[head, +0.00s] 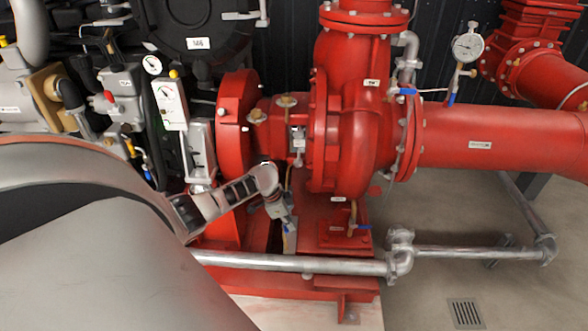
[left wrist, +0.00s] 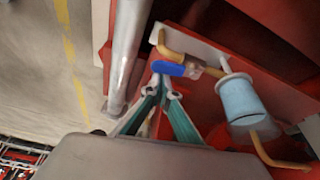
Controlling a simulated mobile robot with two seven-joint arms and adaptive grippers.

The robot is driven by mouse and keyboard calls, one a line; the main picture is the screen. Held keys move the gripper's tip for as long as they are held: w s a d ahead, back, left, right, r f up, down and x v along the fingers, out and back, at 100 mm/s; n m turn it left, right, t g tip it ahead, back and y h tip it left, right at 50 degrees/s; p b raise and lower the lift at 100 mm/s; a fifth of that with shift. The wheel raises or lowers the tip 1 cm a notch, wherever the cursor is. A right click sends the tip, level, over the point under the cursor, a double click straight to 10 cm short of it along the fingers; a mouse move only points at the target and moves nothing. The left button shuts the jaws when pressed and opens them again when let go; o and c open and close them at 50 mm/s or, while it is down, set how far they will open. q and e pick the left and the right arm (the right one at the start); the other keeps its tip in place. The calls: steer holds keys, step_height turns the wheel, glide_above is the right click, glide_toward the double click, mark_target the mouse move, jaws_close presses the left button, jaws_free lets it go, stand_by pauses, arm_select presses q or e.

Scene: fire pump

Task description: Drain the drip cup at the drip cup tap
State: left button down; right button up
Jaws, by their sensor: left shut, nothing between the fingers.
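The drip cup looks like the pale blue-grey cylinder with a white rim (left wrist: 240,98) in the left wrist view. A brass tap (left wrist: 208,66) with a blue lever (left wrist: 170,68) is on the brass pipe beside it. My left gripper (left wrist: 161,88) is shut and empty, with its fingertips just short of the blue lever; I cannot tell whether they touch it. In the head view the left gripper (head: 287,221) reaches down beside the red pump base, below the shaft housing. It hides much of the tap and cup there. My right gripper is not in view.
A silver pipe (head: 300,263) runs along the front of the red base (head: 345,238) and also shows in the left wrist view (left wrist: 126,50). Another blue-handled valve (head: 360,226) sits right of the gripper. The red pump casing (head: 350,120) stands behind.

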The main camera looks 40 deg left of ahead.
arm_select(q)
steer(key=shift+s+a+m, duration=0.25)
steer(key=shift+s+m, duration=0.15)
steer(key=shift+m, duration=0.1)
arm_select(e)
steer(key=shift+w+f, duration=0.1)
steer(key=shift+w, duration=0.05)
arm_select(q)
steer(key=shift+s+a, duration=0.1)
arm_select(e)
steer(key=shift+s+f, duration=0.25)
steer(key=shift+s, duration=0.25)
